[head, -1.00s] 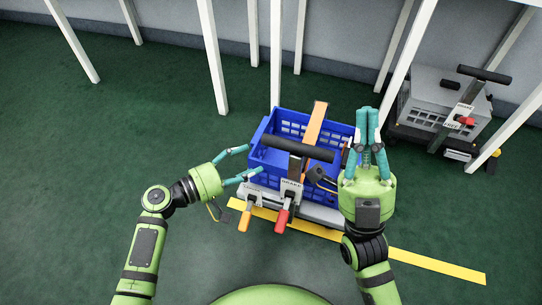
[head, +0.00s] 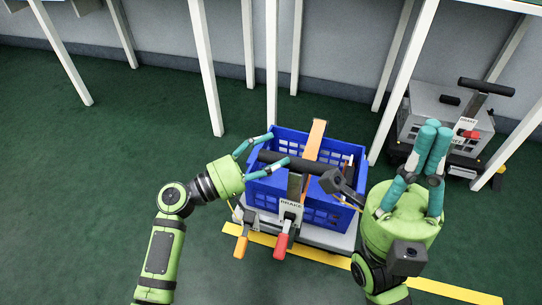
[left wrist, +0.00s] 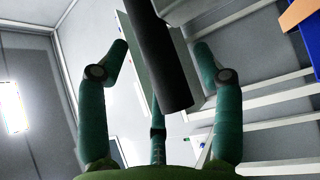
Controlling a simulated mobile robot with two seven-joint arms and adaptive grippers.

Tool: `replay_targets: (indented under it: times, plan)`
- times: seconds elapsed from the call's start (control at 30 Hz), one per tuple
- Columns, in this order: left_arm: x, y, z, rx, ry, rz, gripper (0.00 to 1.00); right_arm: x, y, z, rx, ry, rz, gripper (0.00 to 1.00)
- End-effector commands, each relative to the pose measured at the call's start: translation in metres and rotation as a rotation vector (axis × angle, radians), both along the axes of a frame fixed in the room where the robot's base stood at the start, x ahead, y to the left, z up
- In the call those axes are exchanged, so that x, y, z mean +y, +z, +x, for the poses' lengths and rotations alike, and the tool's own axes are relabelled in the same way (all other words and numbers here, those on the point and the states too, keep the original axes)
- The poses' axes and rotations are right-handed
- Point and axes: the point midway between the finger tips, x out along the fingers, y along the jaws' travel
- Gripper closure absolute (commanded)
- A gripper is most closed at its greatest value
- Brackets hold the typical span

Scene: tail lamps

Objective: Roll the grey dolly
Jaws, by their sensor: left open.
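The near dolly has a light grey deck (head: 322,236) under a blue crate (head: 335,213). Its black crossbar handle (head: 322,169) stands on a post with a BRAKE label (head: 290,208), an orange lever (head: 241,245) and a red lever (head: 282,241). My left gripper (head: 279,149) is open, its fingers on either side of the handle's left end. In the left wrist view the handle (left wrist: 163,65) runs between the open fingers, with gaps on both sides. My right gripper (head: 434,129) is raised to the right of the crate, its fingers side by side and empty.
A second dolly with a grey box (head: 425,105) and black handle stands at the back right, partly hidden by my right gripper. White posts (head: 207,75) line the grey wall. A yellow floor stripe (head: 455,291) runs beside the near dolly. Green floor at left is clear.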

Motion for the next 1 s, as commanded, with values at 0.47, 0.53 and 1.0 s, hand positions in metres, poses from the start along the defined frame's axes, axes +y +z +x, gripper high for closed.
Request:
replay_targets:
  times: [0.47,0.53,1.0]
  plan:
    - [0.000,0.000,0.000,-0.001,0.000,0.002,1.00,0.000,0.000,0.000,0.000,0.000,0.000,1.00]
    - [0.000,0.000,0.001,-0.001,0.001,0.003,1.00,0.000,0.000,0.000,0.000,0.000,0.000,1.00]
    - [-0.011,-0.002,0.035,-0.010,0.002,0.005,1.00,0.002,0.008,0.004,-0.075,-0.005,-0.002,1.00]
